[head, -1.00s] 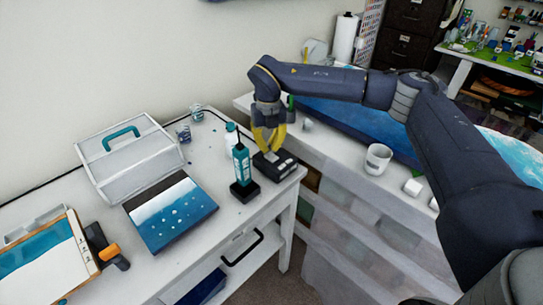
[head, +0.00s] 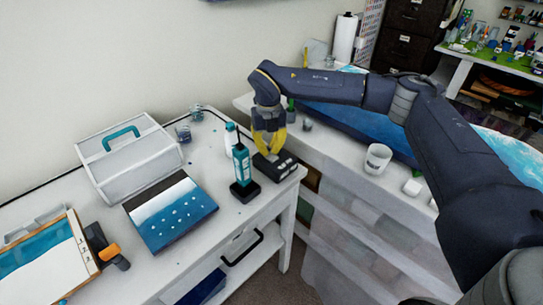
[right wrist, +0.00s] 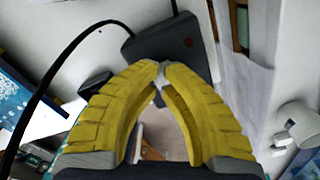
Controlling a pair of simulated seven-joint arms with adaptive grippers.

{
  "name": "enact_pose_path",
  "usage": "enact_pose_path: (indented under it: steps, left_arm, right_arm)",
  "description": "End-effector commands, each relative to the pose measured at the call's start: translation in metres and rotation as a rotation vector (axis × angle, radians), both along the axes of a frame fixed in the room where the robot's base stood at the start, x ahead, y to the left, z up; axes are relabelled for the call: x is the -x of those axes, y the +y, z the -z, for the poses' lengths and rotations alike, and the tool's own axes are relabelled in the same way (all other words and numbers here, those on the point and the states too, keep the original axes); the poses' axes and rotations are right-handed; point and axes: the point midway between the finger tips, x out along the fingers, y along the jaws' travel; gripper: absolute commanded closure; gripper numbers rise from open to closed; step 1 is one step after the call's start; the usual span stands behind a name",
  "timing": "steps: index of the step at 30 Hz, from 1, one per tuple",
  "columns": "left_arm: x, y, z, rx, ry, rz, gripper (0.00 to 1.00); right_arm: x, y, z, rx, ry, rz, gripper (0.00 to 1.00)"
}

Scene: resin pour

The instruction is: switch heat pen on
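A black box (head: 275,165) with a cable, which looks like the heat pen's base unit, sits near the right edge of the white table. In the right wrist view the black box (right wrist: 172,45) shows a small reddish spot, perhaps a switch or light. A teal upright tool in a black stand (head: 241,172), perhaps the pen itself, stands just left of the box. My right gripper (head: 270,152) points down at the box; in the wrist view its yellow fingertips (right wrist: 160,74) meet with nothing seen between them. Whether they touch the box is unclear. My left gripper is not in view.
A blue and white painting (head: 170,212), a grey toolbox (head: 130,160) and a white bottle (head: 230,140) share the table. A black cable (right wrist: 50,75) loops beside the gripper. A white cup (head: 377,158) stands on the unit to the right.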

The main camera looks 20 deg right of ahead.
Motion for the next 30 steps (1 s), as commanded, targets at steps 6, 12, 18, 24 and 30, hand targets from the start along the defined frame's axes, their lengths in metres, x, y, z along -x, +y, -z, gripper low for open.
enact_pose_path:
  steps: [6, 12, 18, 24, 30]
  left_arm:
    - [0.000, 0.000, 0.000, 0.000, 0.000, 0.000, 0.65]
    - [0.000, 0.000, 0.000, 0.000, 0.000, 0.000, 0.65]
    - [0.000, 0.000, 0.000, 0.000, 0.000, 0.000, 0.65]
    - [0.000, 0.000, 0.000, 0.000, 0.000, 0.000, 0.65]
    - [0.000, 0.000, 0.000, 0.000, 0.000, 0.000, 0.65]
  right_arm:
    - [0.000, 0.000, 0.003, 0.000, 0.000, 0.000, 1.00]
    - [0.000, 0.000, 0.006, 0.000, 0.000, 0.000, 1.00]
    - [0.000, 0.000, 0.008, 0.000, 0.000, 0.000, 1.00]
    - [0.000, 0.000, 0.011, 0.000, 0.000, 0.000, 1.00]
    - [0.000, 0.000, 0.013, 0.000, 0.000, 0.000, 1.00]
